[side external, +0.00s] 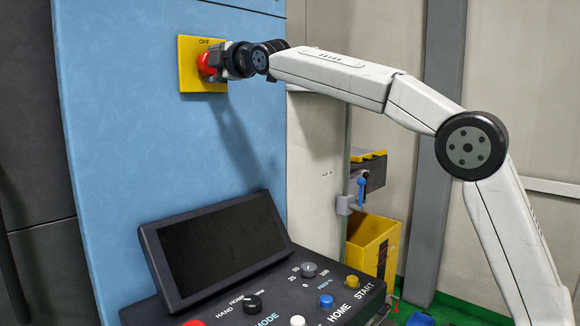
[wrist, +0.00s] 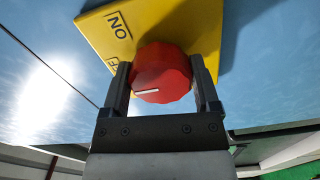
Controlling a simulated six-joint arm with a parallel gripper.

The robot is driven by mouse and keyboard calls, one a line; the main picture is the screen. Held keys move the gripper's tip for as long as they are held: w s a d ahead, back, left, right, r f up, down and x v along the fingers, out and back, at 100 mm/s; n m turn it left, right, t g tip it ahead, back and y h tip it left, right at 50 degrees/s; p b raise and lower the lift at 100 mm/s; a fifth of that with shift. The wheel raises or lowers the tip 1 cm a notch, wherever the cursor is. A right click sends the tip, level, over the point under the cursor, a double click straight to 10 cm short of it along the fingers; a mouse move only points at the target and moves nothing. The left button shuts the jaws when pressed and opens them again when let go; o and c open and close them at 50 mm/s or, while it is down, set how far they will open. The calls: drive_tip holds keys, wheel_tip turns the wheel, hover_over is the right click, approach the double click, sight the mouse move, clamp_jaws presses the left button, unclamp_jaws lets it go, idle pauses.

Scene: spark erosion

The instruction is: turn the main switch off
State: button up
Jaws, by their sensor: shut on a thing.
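The main switch is a red rotary knob (side external: 205,64) on a yellow plate (side external: 188,80), fixed to the blue panel. In the wrist view the red knob (wrist: 163,70) has a white line on its face, lying roughly level and reaching toward the left finger. The yellow plate (wrist: 185,28) carries the word ON at upper left and OFF below it, partly hidden by the left finger. My gripper (side external: 214,62) reaches the knob from the right. In the wrist view my gripper (wrist: 160,64) has one finger on each side of the knob and is shut on it.
A blue panel (side external: 120,150) stands behind the switch. Below is a control console with a dark screen (side external: 222,247), a black mode dial (side external: 252,303) and several coloured buttons. A yellow bin (side external: 370,245) and a blue-handled lever (side external: 361,190) are right of the panel.

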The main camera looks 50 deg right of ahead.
drive_tip(key=o, duration=1.1)
drive_tip(key=shift+s, duration=0.15)
drive_tip(key=shift+s, duration=3.8)
